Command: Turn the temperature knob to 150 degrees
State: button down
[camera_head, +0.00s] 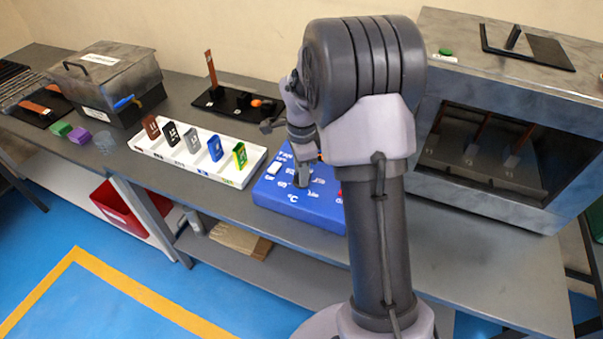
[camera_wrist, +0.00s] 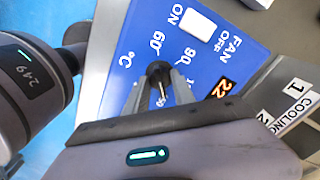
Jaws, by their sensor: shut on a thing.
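The blue control box (camera_head: 270,195) stands on the grey bench, partly hidden behind my arm. The wrist view shows its blue face (camera_wrist: 135,45) with the marks 60, 90 and °C. My gripper (camera_wrist: 160,88) is shut on the dark temperature knob (camera_wrist: 158,68), one finger on each side of it. In the head view my gripper (camera_head: 302,172) reaches down onto the box face. The fingers cover part of the scale, so I cannot tell where the knob points. An orange display (camera_wrist: 221,88) begins with 22; the rest is cut off by my gripper or unclear.
A white switch (camera_wrist: 201,22) sits beside the FAN OFF/ON lettering. A white tray (camera_head: 150,150) with several coloured pieces stands left of the box. A grey oven-like cabinet (camera_head: 500,85) is at the right. A COOLING label (camera_wrist: 295,110) lies beside the box.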

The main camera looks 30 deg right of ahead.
jog(key=shift+m, duration=0.7)
jog(key=c, duration=1.1)
grip_release()
jog(key=shift+o, duration=0.2)
jog(key=shift+r, duration=0.1)
notch_tip(320, 180, up, 17)
jog(key=p, duration=0.5)
jog(key=shift+r+p, duration=0.15)
jog(key=shift+p, duration=0.2)
